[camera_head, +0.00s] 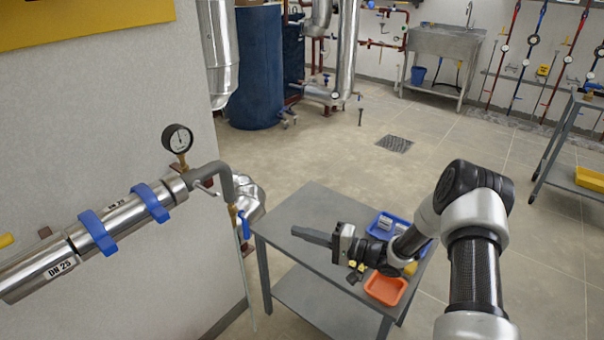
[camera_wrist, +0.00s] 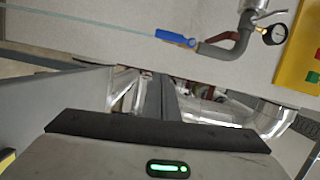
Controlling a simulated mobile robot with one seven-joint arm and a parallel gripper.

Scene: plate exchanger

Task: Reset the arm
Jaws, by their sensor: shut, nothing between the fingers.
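My arm reaches in from the right in the head view, over a grey metal table (camera_head: 312,215). My gripper (camera_head: 296,232) is shut and empty, its fingers pointing left above the table top. In the wrist view, the dark edge of my gripper (camera_wrist: 150,130) fills the bottom, with a green light on its housing. A blue tray (camera_head: 376,226) with small items and an orange tray (camera_head: 385,288) are on the table, partly hidden by my arm.
Left of the table, a wall carries a silver pipe (camera_head: 125,215) with blue clamps, a pressure gauge (camera_head: 178,139) and a blue-handled valve (camera_head: 244,226). The valve also shows in the wrist view (camera_wrist: 174,38). A dark blue tank (camera_head: 255,70) stands behind. The floor beyond the table is open.

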